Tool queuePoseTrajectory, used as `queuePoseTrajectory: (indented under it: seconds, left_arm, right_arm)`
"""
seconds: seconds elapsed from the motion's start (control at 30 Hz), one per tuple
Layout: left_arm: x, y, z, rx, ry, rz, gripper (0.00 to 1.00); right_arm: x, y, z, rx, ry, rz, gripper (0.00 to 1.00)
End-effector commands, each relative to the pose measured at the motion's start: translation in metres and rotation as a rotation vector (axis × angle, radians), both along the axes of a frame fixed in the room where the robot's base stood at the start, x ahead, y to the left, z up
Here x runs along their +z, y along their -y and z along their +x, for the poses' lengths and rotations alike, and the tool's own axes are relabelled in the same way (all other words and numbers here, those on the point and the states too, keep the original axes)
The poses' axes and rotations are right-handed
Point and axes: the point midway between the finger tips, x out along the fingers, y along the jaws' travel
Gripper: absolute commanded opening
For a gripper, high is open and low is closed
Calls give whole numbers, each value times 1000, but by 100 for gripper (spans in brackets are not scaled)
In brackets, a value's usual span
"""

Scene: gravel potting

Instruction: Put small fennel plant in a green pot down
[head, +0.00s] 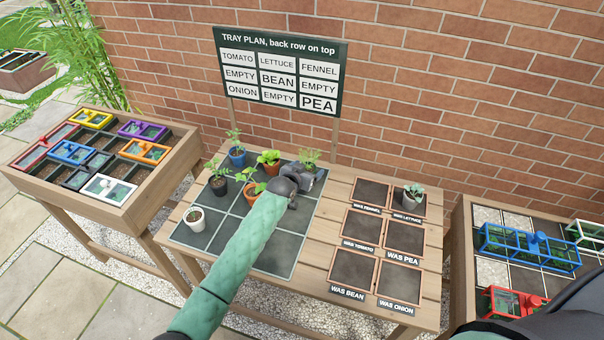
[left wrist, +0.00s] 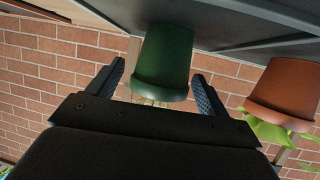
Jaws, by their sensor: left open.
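The small fennel plant (head: 308,158) shows feathery leaves at the back right cell of the grey tray (head: 198,243) in the head view. My left gripper hides its pot there. In the left wrist view, upside down, the green pot (left wrist: 165,50) stands on the tray surface, between the two fingers of my left gripper (left wrist: 158,76). The fingers are apart, with gaps visible on both sides of the pot. In the head view my left gripper (head: 304,180) is low over the tray's right side. My right gripper is out of view.
Lettuce in an orange pot (head: 268,170) stands left of the fennel. Blue (head: 237,157), black (head: 218,186), terracotta (head: 252,194) and white (head: 195,219) pots share the tray. A sign (head: 281,70) stands behind. Right are labelled squares, one holding a grey pot (head: 409,204).

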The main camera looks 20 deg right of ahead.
Motion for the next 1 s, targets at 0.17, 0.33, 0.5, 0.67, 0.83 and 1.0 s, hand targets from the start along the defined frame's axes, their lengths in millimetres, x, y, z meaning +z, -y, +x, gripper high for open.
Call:
queuePoseTrajectory:
  seconds: [0.17, 0.33, 0.5, 0.67, 0.83, 1.0]
  left_arm:
    - [5, -11, -12, 0, 1, -1, 79]
    - [16, -30, -32, 0, 3, -1, 79]
    - [28, -50, -52, 0, 1, -1, 79]
    - [38, -64, -69, 0, 1, -1, 79]
    - [44, -74, -79, 0, 1, 0, 79]
    - [47, -76, -81, 0, 0, 0, 79]
  right_arm:
    - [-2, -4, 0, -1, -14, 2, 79]
    - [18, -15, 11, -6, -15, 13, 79]
    - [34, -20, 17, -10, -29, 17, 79]
    - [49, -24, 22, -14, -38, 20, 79]
    - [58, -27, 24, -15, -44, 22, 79]
    - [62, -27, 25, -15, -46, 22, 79]
